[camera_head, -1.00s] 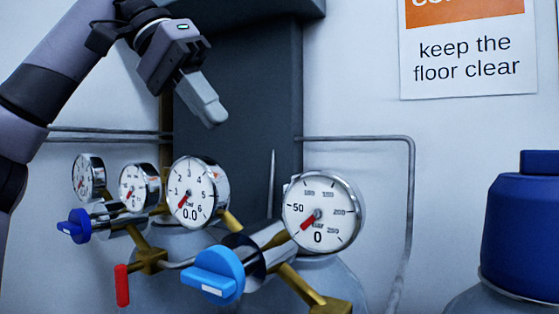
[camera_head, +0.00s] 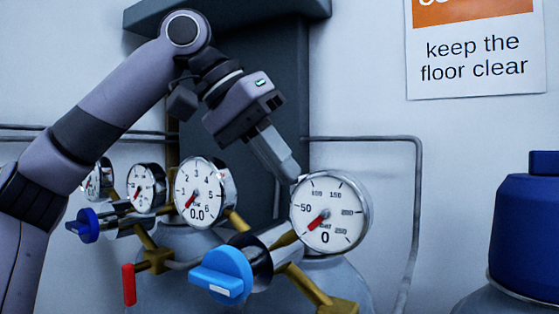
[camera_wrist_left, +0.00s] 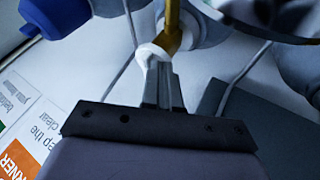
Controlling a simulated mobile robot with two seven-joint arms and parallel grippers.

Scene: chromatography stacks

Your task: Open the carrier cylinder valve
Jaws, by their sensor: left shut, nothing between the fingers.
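My left gripper (camera_head: 288,172) is shut and empty, pointing down and right, close to the upper left rim of the right-hand pressure gauge (camera_head: 345,215). That gauge's red needle is near 0. In the left wrist view the shut fingertips (camera_wrist_left: 161,68) are close to a white curved piece (camera_wrist_left: 148,50) beside a brass stem (camera_wrist_left: 172,22); I cannot tell if they touch. Below are a light blue knob (camera_head: 228,268) on a regulator and brass fittings (camera_head: 305,287) over a grey cylinder (camera_head: 350,268). Which cylinder is the carrier one is not shown by a label. My right gripper is not in view.
A second gauge (camera_head: 205,180) reads 0.0, with a dark blue knob (camera_head: 88,225) and a red lever (camera_head: 129,284) farther left. Grey pipes (camera_head: 417,190) run along the wall. A blue container (camera_head: 525,230) stands at the right.

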